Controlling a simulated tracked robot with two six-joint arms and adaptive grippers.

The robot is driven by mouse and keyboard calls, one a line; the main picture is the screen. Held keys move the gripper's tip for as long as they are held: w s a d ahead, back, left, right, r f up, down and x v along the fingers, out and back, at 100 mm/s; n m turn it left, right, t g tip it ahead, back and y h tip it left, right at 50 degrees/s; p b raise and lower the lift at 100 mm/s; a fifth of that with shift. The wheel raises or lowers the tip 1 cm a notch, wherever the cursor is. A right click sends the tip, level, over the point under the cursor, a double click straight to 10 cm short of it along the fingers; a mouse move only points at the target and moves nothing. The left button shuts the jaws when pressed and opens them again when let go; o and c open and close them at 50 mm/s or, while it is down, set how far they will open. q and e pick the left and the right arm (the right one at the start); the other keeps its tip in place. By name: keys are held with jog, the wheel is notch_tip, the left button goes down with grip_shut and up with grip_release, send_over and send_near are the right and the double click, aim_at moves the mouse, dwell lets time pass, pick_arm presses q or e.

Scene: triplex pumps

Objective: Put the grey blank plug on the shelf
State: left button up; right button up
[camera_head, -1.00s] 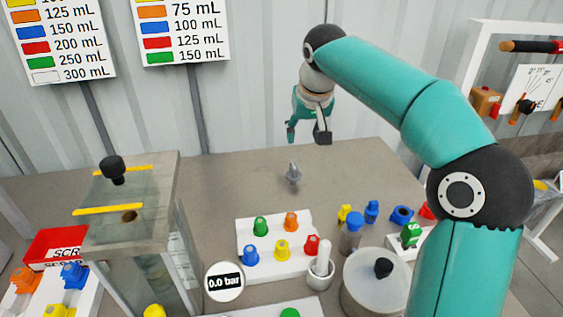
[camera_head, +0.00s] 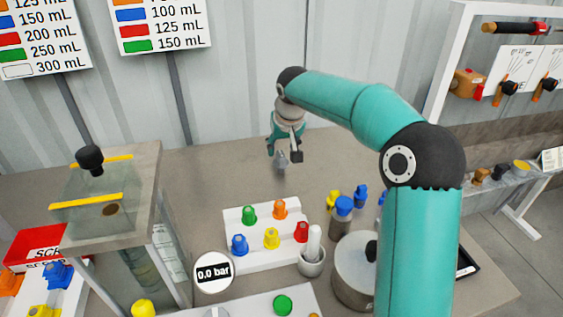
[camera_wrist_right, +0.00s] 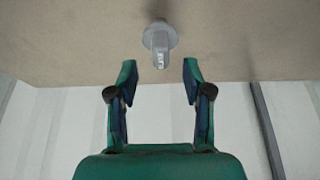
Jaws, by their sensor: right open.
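The grey blank plug (camera_head: 281,159) stands on the table toward the back. It also shows in the right wrist view (camera_wrist_right: 159,42), just beyond the fingertips and roughly centred between them. My right gripper (camera_head: 284,154) is open and empty, right by the plug in the head view. In the right wrist view its two fingers (camera_wrist_right: 159,72) are spread, with the plug apart from both. A white stepped rack (camera_head: 263,262) with coloured plugs stands nearer on the table; I cannot tell if it is the shelf. My left gripper is not in view.
A glass-sided tank (camera_head: 110,190) with a black knob stands at left. The table around the plug is clear.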

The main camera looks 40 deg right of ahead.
aim_at(281, 154)
jog(key=x, duration=0.4)
jog(key=shift+f, duration=0.15)
jog(key=shift+s+a, duration=0.1)
jog(key=c, duration=0.8)
